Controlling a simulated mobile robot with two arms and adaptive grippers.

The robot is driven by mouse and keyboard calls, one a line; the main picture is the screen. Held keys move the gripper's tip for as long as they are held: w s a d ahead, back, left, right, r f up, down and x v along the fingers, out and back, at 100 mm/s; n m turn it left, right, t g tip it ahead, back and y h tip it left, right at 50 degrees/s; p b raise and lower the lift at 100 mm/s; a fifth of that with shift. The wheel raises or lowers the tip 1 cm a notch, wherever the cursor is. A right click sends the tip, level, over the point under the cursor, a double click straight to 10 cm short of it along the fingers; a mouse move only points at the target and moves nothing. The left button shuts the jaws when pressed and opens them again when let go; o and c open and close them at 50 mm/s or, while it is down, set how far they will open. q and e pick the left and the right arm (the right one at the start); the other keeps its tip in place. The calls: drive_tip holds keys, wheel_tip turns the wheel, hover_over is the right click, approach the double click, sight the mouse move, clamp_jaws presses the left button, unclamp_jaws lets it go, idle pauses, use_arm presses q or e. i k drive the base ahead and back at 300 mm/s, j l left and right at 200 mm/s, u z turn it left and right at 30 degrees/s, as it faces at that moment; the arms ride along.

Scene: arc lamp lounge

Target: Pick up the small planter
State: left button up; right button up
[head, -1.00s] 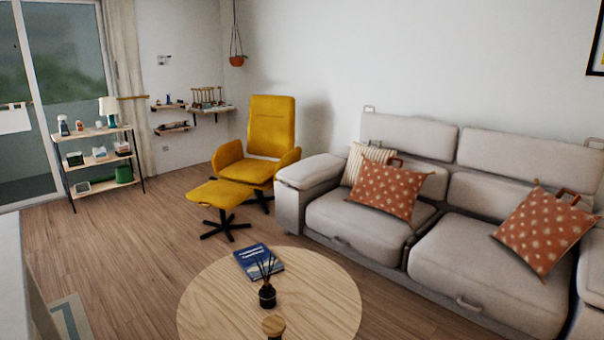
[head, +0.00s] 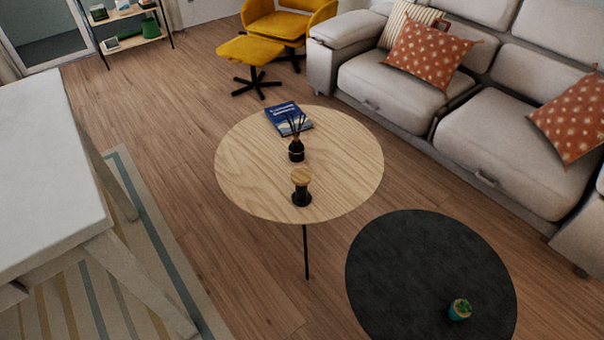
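A small planter (head: 460,309), a little pot with green on top, stands on the round black table (head: 410,262) at the lower right of the head view. It is small in the picture, so its details are hard to tell. Neither of my grippers shows in this view.
A round wooden table (head: 245,165) holds a blue book (head: 288,118), a reed diffuser (head: 296,150) and a dark jar with a wooden lid (head: 301,188). A grey sofa (head: 490,135) stands right, a white table (head: 45,165) left. Wooden floor (head: 225,260) lies open between.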

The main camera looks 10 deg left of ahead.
sight(459, 310)
drive_tip(key=z, duration=1.45)
